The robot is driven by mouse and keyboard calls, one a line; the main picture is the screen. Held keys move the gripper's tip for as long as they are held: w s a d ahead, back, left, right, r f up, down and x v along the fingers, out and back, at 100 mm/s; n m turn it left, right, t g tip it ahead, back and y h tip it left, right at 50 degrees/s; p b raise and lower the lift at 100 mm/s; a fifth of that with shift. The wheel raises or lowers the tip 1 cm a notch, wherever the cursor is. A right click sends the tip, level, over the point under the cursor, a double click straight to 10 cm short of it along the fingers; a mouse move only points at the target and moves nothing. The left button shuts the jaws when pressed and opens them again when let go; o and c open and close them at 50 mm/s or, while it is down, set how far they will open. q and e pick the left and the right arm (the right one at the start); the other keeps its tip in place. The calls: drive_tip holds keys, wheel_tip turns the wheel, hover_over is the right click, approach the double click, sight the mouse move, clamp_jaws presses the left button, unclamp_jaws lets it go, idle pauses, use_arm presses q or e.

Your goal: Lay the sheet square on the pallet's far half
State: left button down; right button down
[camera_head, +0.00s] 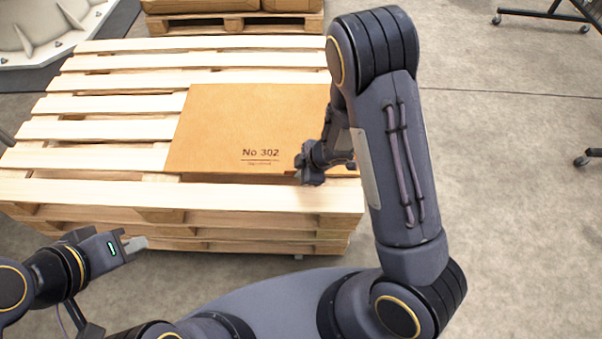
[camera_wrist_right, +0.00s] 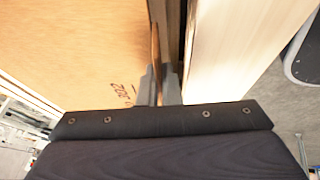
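The sheet (camera_head: 235,120) is a flat brown board marked "No 302", lying on the right part of the pallet (camera_head: 100,130). Bare slats show beyond it, to its left and in front of it. Its right edge is partly hidden by my right arm. My right gripper (camera_head: 309,172) is at the sheet's near edge, towards the right corner. In the right wrist view its fingers (camera_wrist_right: 160,85) are close together with the edge of the sheet (camera_wrist_right: 75,50) between them. My left gripper (camera_head: 134,244) is in front of the pallet, apart from the sheet; its finger gap is not clear.
The pallet tops a low stack of wooden pallets. Another pallet (camera_head: 235,23) with brown cartons stands behind it. A pale grey moulded object (camera_head: 50,30) is at the back left. Wheeled stands (camera_head: 550,15) are at the far right.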

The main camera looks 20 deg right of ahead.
drive_tip(key=shift+r, duration=0.1)
drive_tip(key=c, duration=1.6)
unclamp_jaws()
drive_tip(key=p+v, duration=0.7)
drive_tip(key=v, duration=0.5)
drive_tip(key=shift+r, duration=0.15)
